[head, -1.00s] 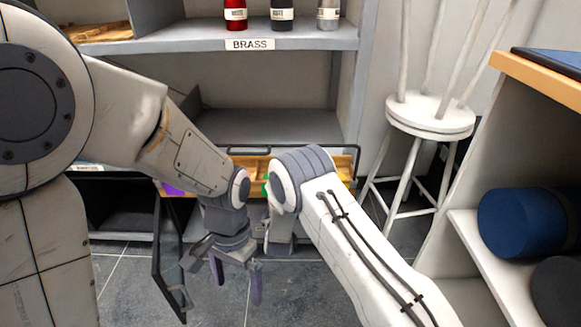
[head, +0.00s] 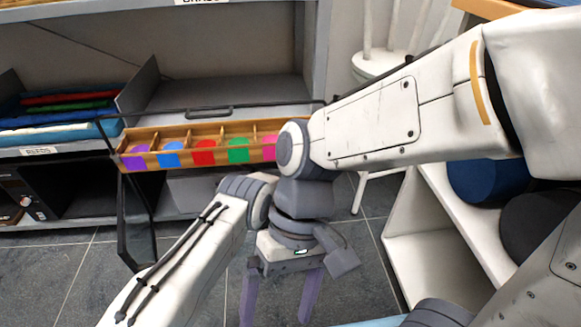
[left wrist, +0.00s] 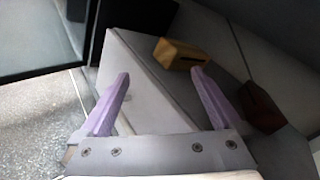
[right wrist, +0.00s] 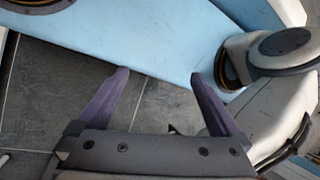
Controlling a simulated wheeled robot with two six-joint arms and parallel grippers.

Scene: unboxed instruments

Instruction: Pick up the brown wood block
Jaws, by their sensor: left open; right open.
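In the left wrist view, a dark reddish-brown block (left wrist: 262,107) lies in shade to the right of my left gripper's right finger, apart from it. A lighter tan wood block with a dark slot (left wrist: 180,54) lies beyond the fingertips on a grey surface. My left gripper (left wrist: 161,75) is open with nothing between its purple fingers. My right gripper (right wrist: 160,75) is open and empty in the right wrist view, over dark tiles and a pale blue surface.
A wooden tray (head: 188,133) with coloured squares stands in front of the grey shelves. A black open frame (head: 136,215) hangs below its left end.

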